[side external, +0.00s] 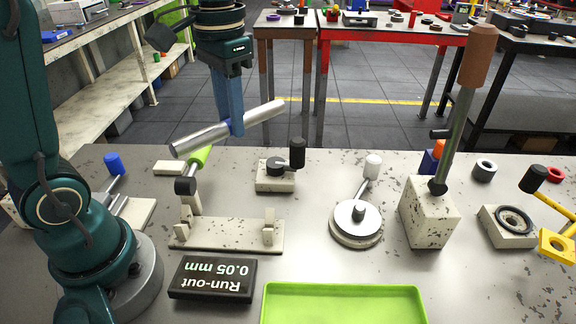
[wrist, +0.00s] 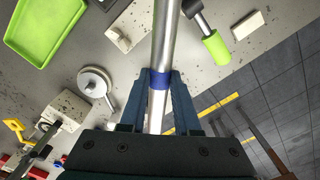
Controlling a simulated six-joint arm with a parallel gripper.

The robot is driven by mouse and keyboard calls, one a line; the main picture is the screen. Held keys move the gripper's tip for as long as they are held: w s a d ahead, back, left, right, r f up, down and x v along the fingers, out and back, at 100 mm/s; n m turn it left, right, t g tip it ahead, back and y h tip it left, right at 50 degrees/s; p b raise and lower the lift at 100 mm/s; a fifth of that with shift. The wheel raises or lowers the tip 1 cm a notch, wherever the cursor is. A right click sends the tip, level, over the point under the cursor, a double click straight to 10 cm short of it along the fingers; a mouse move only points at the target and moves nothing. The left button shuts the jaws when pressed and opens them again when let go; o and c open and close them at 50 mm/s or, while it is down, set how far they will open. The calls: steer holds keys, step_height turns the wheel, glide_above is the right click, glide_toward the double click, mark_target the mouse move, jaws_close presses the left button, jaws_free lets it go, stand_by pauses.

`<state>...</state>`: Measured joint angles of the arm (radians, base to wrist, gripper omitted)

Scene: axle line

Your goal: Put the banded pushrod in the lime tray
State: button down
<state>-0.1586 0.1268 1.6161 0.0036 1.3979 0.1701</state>
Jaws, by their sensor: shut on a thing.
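My gripper (side external: 236,124) is shut on the banded pushrod (side external: 201,139), a silver rod with a blue band, and holds it above the bench, slightly tilted. In the wrist view my gripper (wrist: 158,82) has its blue fingers on both sides of the pushrod (wrist: 166,35), at the blue band. The lime tray (side external: 342,302) lies at the front of the bench, cut off by the bottom edge of the picture. It looks empty. In the wrist view the lime tray (wrist: 45,28) is at the upper left, apart from the rod.
Below the rod stand a two-post rest (side external: 226,236) and a green-handled lever (side external: 200,157). A black run-out sign (side external: 213,278) lies left of the tray. A round dial with a lever (side external: 357,222) and a tall brown-handled lever on a block (side external: 429,212) stand behind the tray.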

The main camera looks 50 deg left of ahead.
steer(key=shift+s+f+m, duration=0.1)
steer(key=shift+f+m, duration=0.1)
steer(key=shift+m, duration=0.8)
steer(key=shift+s+a+f+m, duration=0.1)
steer(key=shift+s+f+m, duration=0.15)
steer(key=shift+m, duration=0.55)
steer(key=s+a+f+m, duration=0.2)
steer(key=s+a+m, duration=0.3)
steer(key=s+a, duration=0.2)
steer(key=shift+s, duration=1.15)
steer(key=shift+d, duration=0.1)
steer(key=shift+w+d+f, duration=0.65)
steer(key=shift+d+f, duration=1.1)
steer(key=shift+d, duration=0.05)
steer(key=shift+w+d+f, duration=0.6)
steer(key=shift+d+f, duration=1.15)
steer(key=shift+d, duration=0.1)
steer(key=shift+w+d+f, duration=0.65)
steer(key=shift+d+f, duration=1.1)
steer(key=shift+d, duration=0.05)
